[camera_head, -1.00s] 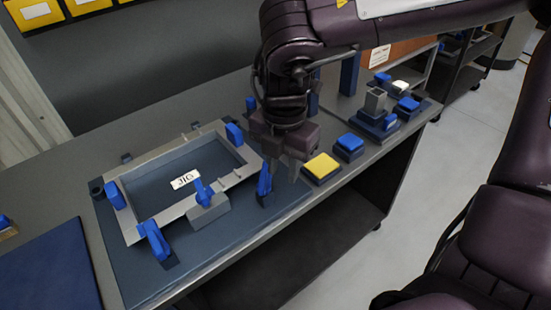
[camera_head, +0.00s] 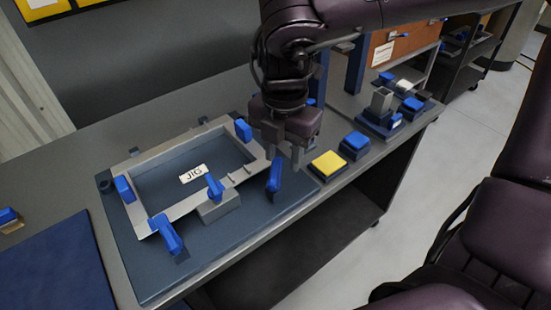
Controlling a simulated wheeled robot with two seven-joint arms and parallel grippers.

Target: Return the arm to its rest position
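My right gripper (camera_head: 284,157) hangs above the right end of the jig, pointing down from the dark purple arm. Its fingers look apart, with nothing seen between them. A blue upright clamp handle (camera_head: 274,176) stands just below and beside the fingertips; whether they touch is hard to tell. The jig frame (camera_head: 150,163) is a pale rectangle on a blue base plate, with a "JIG" label and several blue clamps around it. My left gripper is not in view.
A yellow-topped block (camera_head: 328,164) and a blue-topped block (camera_head: 355,142) sit right of the gripper near the bench edge. Further right is a fixture tray (camera_head: 376,125) with small parts. A dark blue mat (camera_head: 50,268) lies at left. Open floor lies to the right.

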